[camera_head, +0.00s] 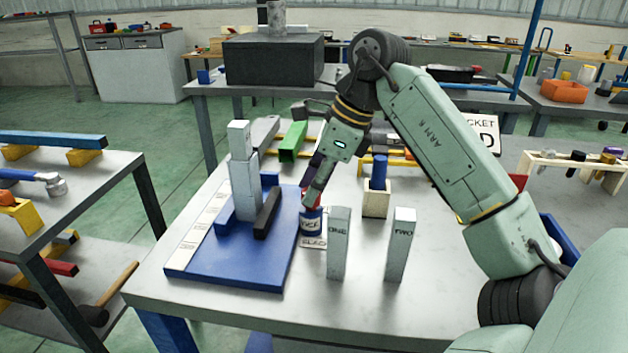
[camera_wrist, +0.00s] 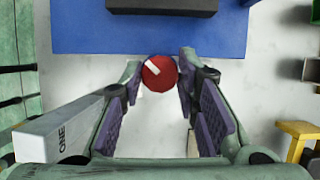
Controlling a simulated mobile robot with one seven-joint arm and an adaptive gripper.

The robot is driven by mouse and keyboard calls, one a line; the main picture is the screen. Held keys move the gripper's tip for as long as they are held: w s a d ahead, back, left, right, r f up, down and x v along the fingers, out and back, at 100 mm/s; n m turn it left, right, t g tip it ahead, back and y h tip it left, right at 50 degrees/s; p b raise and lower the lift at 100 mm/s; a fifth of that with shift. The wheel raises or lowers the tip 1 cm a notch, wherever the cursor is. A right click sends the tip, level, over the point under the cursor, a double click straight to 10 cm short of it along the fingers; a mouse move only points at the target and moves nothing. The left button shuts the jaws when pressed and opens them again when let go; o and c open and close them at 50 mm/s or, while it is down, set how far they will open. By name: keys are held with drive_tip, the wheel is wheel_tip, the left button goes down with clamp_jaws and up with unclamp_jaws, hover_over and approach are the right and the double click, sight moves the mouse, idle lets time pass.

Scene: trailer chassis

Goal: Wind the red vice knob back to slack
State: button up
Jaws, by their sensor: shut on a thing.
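The red vice knob (camera_wrist: 160,73) shows from above in the wrist view, round with a white stripe running toward its upper left. My gripper (camera_wrist: 160,80) has its fingertips on both sides of the knob and is shut on it. In the head view my gripper (camera_head: 312,200) points down at the knob, which is mostly hidden behind the fingers. Below it is a blue and white labelled base (camera_head: 311,223) beside the blue board (camera_head: 225,262). The label is only partly readable.
Upright grey blocks marked ONE (camera_head: 339,245) and TWO (camera_head: 400,246) stand close in front of and right of my gripper. A stack of grey blocks (camera_head: 245,185) and a black bar (camera_head: 267,214) stand on the board. A wooden block with a blue peg (camera_head: 376,200) stands right.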

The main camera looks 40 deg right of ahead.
drive_tip(key=n+g+p, duration=0.1)
drive_tip(key=n, duration=0.1)
drive_tip(key=n+y+p, duration=0.1)
drive_tip(key=n+p, duration=0.1)
drive_tip(key=n, duration=0.1)
drive_tip(key=shift+w+r+g, duration=0.15)
drive_tip(key=shift+r+g, duration=0.05)
drive_tip(key=shift+g, duration=0.2)
drive_tip(key=shift+f+n+g+y+p, duration=0.15)
drive_tip(key=shift+n+g+p, duration=0.15)
drive_tip(key=shift+n+p, duration=0.5)
drive_tip(key=shift+n+g+y+p, duration=0.15)
drive_tip(key=shift+n+g+p, duration=0.15)
drive_tip(key=shift+n+p, duration=0.5)
drive_tip(key=shift+n, duration=0.3)
drive_tip(key=o, duration=1.2)
drive_tip(key=shift+c, duration=0.2)
drive_tip(key=shift+d, duration=0.1)
drive_tip(key=v, duration=0.7)
